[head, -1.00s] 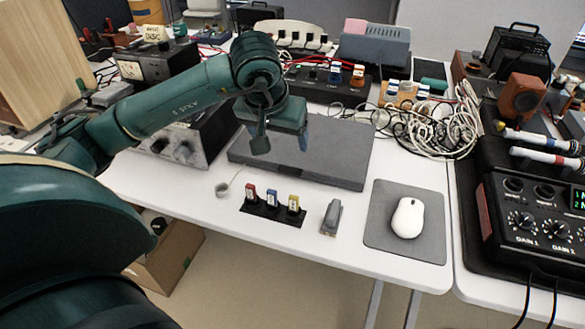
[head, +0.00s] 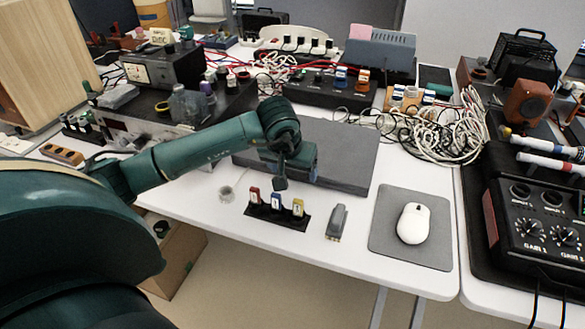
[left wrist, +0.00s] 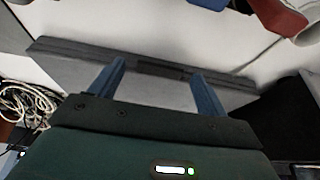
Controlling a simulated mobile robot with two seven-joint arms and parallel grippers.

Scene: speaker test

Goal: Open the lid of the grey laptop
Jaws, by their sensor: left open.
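The grey laptop (head: 345,155) lies shut and flat on the white table, in the middle of the head view. In the left wrist view the laptop (left wrist: 80,72) spans the picture, with a darker notch in its front edge. My left gripper (head: 289,180) is at the laptop's front edge and hides part of it. Its two blue-grey fingers show in the left wrist view (left wrist: 159,70), open and apart with nothing between them, pointing toward the front edge. I cannot tell whether they touch it. My right gripper is not in view.
A black strip with red, blue and yellow tags (head: 276,212) lies just in front of the laptop, near a small grey stapler-like item (head: 337,222). A white mouse (head: 413,223) sits on a grey pad (head: 383,240). Tangled white cables (head: 440,135) lie at the right.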

